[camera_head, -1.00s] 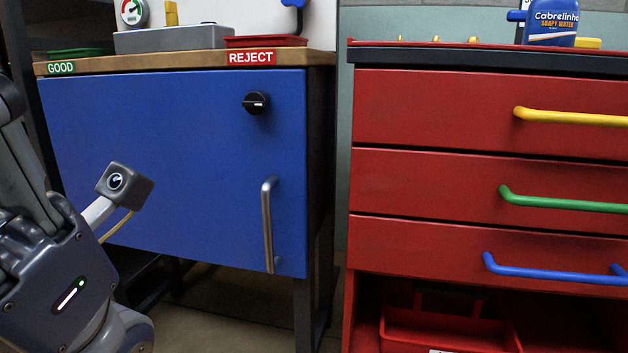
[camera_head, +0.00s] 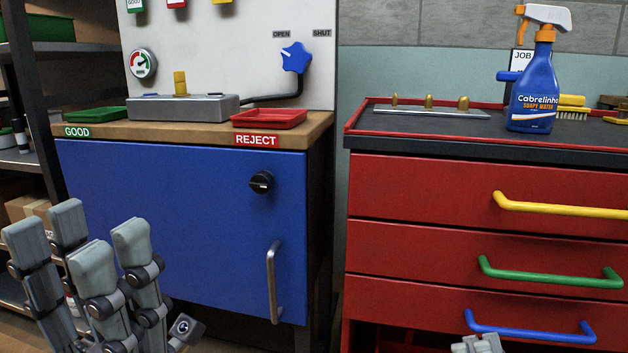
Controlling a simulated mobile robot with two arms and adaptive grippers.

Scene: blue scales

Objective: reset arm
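My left gripper (camera_head: 80,245) is at the lower left, in front of the blue cabinet (camera_head: 170,220). Its grey fingers point up and stand apart, with nothing held between them. A small part of my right gripper (camera_head: 478,344) shows at the bottom edge, below the blue drawer handle (camera_head: 530,332). The rest of it is out of the picture, and I cannot tell whether it is open or shut.
The wooden bench top holds a grey scale (camera_head: 185,108), a green GOOD tray (camera_head: 95,114) and a red REJECT tray (camera_head: 269,118). A blue star knob (camera_head: 296,58) is on the wall. A spray bottle (camera_head: 533,95) stands on the red drawer unit (camera_head: 420,187).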

